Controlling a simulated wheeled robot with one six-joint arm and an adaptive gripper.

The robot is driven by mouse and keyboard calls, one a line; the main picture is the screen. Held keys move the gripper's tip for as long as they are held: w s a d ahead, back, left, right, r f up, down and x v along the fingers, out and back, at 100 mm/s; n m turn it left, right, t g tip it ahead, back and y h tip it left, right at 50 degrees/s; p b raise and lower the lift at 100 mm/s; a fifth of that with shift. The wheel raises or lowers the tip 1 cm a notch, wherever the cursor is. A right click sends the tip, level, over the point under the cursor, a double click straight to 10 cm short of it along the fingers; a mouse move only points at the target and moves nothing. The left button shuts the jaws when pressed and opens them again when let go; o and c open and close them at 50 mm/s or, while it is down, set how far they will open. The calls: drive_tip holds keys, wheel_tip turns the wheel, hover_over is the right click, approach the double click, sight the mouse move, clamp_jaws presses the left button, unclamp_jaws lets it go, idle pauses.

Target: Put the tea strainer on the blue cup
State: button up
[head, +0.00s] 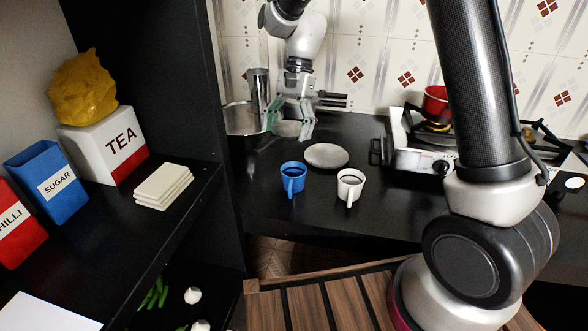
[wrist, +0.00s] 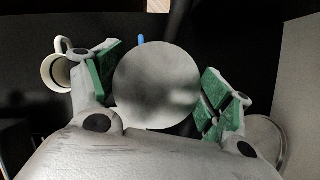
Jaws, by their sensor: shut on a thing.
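My gripper (head: 290,126) is over the back left of the black counter, behind the blue cup. It is shut on a round grey thing, which I take to be the tea strainer (head: 286,129). In the wrist view my gripper's green-padded fingers (wrist: 160,88) flank this pale disc (wrist: 154,84); its mesh or handle cannot be made out. The blue cup (head: 292,178) stands upright on the counter, in front of my gripper and apart from it. In the wrist view the disc hides most of the blue cup; a small blue bit (wrist: 141,40) shows above it.
A white cup (head: 350,186) stands right of the blue cup, with a grey round plate (head: 326,155) behind them. A metal pot (head: 240,119) and a tall steel cylinder (head: 260,92) stand left of my gripper. The stove (head: 422,158) with a red pot (head: 436,104) is right.

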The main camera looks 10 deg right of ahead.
sight(298, 123)
drive_tip(key=shift+s+d+r+n+g+h, duration=0.15)
drive_tip(key=shift+s+d+n+h, duration=0.15)
drive_tip(key=shift+n, duration=0.3)
drive_tip(key=shift+s+d+r+n+g+h, duration=0.1)
drive_tip(key=shift+s+d+n+g, duration=0.1)
drive_tip(key=shift+s+n, duration=0.3)
drive_tip(key=shift+f+n, duration=0.3)
drive_tip(key=shift+n, duration=0.1)
wheel_tip(298, 123, down, 9)
drive_tip(key=shift+f, duration=0.2)
drive_tip(key=shift+f, duration=0.35)
drive_tip(key=shift+f, duration=0.15)
drive_tip(key=o, duration=1)
drive_tip(key=v, duration=1.3)
drive_tip(key=shift+s+a, duration=0.1)
drive_tip(key=shift+s, duration=0.1)
